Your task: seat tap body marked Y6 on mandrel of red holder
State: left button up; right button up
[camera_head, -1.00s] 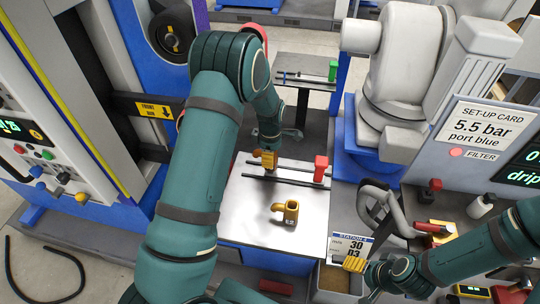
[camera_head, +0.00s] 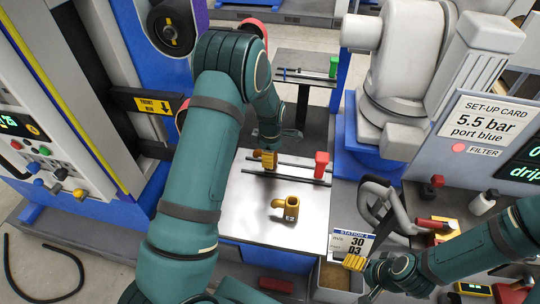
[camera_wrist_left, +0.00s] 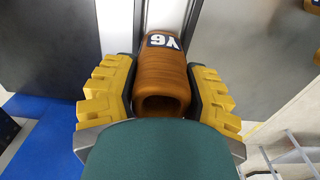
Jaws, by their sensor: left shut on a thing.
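My left gripper (camera_head: 268,160) is over the far left part of the table, by the dark rails. It is shut on an orange-brown tap body. In the left wrist view the tap body (camera_wrist_left: 163,85) lies between the yellow fingers, with an open end facing the camera and the mark Y6 upside down. A red holder block (camera_head: 321,164) stands at the right end of the rails, to the right of this gripper. Its mandrel cannot be clearly told from the rails. My right gripper (camera_head: 355,263) is at the lower right, its finger gap unclear.
A green block (camera_head: 333,68) with rails is on the far table. A grey machine (camera_head: 400,80) stands close on the right. A station sign (camera_head: 352,244) is at the front right.

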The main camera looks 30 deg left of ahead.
pick_arm(q)
jog(key=shift+f, duration=0.15)
jog(key=o, duration=1.3)
jog(key=shift+o, duration=0.2)
notch_tip(320, 180, up, 12)
